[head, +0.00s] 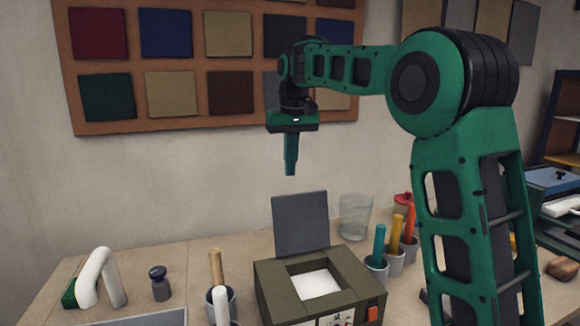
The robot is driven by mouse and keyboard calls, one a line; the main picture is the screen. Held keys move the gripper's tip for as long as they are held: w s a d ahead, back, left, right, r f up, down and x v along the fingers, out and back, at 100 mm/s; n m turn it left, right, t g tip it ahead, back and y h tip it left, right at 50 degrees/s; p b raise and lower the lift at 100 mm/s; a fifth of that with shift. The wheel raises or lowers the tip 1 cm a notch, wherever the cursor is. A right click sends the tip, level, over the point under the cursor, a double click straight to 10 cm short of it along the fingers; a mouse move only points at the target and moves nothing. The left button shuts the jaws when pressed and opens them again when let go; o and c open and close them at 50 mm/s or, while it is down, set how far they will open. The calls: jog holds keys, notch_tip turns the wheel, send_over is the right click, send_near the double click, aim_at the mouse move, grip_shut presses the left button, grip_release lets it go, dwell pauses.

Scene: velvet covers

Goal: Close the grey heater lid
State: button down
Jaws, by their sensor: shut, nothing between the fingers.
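The heater (360,288) is an olive-green box on the table, with a square opening showing something white inside. Its grey lid (300,224) stands open, nearly upright, at the back edge of the box. My gripper (291,172) is shut and empty, pointing down above the lid's top edge in the picture, with a gap between them. How far it is from the lid in depth is hard to tell.
A clear glass (356,217) stands behind the heater to the right. Cups with coloured-handled tools (377,258) stand close on its right. A cup with a wooden handle (216,268), a small dark jar (159,283) and a white-handled tool (100,275) are on the left.

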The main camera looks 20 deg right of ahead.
jog(key=s+f, duration=0.3)
jog(key=f, duration=0.3)
dwell(0.3)
jog(key=shift+s, duration=0.1)
